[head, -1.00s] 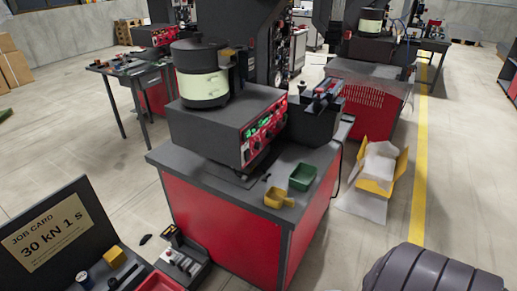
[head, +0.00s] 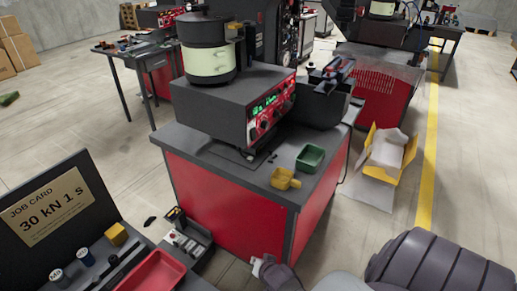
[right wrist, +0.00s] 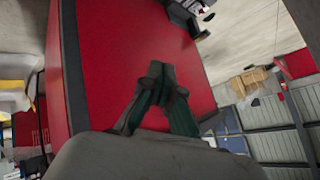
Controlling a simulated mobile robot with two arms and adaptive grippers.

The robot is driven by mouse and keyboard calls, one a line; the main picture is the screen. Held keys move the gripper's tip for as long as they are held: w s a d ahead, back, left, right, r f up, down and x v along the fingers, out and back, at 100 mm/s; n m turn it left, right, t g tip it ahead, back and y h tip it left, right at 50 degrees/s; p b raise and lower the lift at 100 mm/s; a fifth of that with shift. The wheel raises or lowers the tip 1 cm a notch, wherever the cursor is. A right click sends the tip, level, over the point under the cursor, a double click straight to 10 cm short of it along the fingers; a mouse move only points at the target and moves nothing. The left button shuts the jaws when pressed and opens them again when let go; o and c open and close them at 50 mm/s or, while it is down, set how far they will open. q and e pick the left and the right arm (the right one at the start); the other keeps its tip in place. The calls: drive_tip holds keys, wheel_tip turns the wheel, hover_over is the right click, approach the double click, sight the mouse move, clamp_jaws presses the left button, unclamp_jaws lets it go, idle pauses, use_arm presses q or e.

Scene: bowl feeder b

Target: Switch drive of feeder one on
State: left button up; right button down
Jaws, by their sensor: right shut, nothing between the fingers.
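The bowl feeder (head: 209,62), a dark bowl with a pale green band, stands on a grey control box (head: 212,105) on the red workbench. The box's red front panel (head: 270,115) has green displays and several dark knobs; switch positions are too small to read. My right gripper (head: 262,265) is at the bottom of the head view, low in front of the bench and well apart from the panel. In the right wrist view its fingers (right wrist: 158,70) are together and empty, against the bench's red side (right wrist: 120,50). My left gripper is not in view.
A job card stand (head: 45,205) and red tray (head: 152,278) are at lower left. An open yellow box (head: 385,155) lies right on the floor.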

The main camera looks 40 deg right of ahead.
sight(254, 134)
drive_tip(key=w+d+r+m+t+h+b, duration=0.1)
drive_tip(key=w+d+r+m+t, duration=0.2)
drive_tip(key=r, duration=0.5)
drive_tip(key=w+d+r+m+h+b, duration=0.1)
drive_tip(key=w+d+r+m, duration=0.3)
drive_tip(key=r, duration=0.3)
use_arm(q)
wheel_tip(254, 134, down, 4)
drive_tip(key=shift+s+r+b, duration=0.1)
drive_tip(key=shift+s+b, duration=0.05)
drive_tip(key=shift+b, duration=0.35)
use_arm(e)
drive_tip(key=d+r+m+t+h, duration=0.1)
drive_tip(key=d+r+m+h, duration=0.1)
drive_tip(key=r, duration=0.7)
drive_tip(key=d+r+m+t+h, duration=0.1)
drive_tip(key=d+r+m+h, duration=0.1)
drive_tip(key=d+r, duration=0.3)
wheel_tip(254, 134, up, 4)
drive_tip(key=shift+s+d+r+m+t, duration=0.25)
drive_tip(key=shift+s+m+t, duration=0.15)
drive_tip(key=shift+m, duration=0.3)
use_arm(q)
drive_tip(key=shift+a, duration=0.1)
